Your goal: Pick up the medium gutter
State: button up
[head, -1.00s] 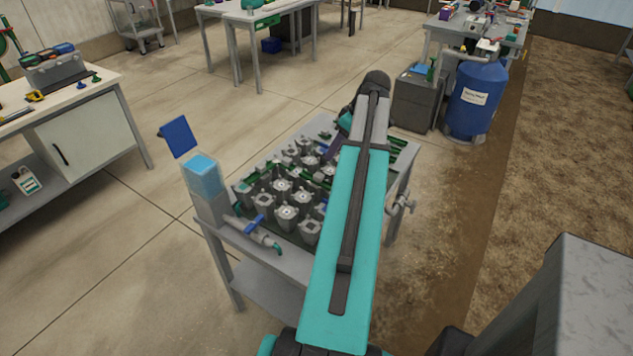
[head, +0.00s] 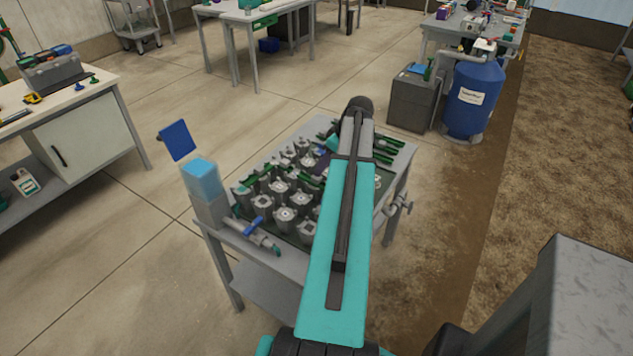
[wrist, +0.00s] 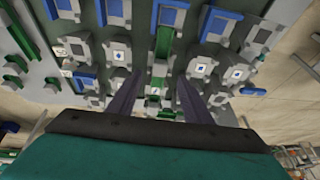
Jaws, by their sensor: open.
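My gripper (wrist: 157,84) is open, with its two dark purple fingers apart and nothing held between them. In the head view my arm hides most of it, and one dark finger (head: 322,160) shows over the bench fixture. A narrow green gutter-like strip (wrist: 163,46) lies among grey blocks, in line with the gap between the fingers in the wrist view. More green strips (head: 386,143) lie at the bench's back right in the head view. I cannot tell which of these is the medium gutter.
Rows of grey block holders (head: 284,213) crowd the bench (head: 222,238). A blue tank (head: 474,95) stands behind.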

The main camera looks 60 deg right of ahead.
aim_at(315, 181)
jog(key=shift+w+f, duration=0.25)
jog(key=shift+f, duration=0.4)
jog(key=shift+p+x, duration=1.3)
jog(key=shift+x, duration=1.25)
jog(key=shift+c, duration=0.4)
grip_shut()
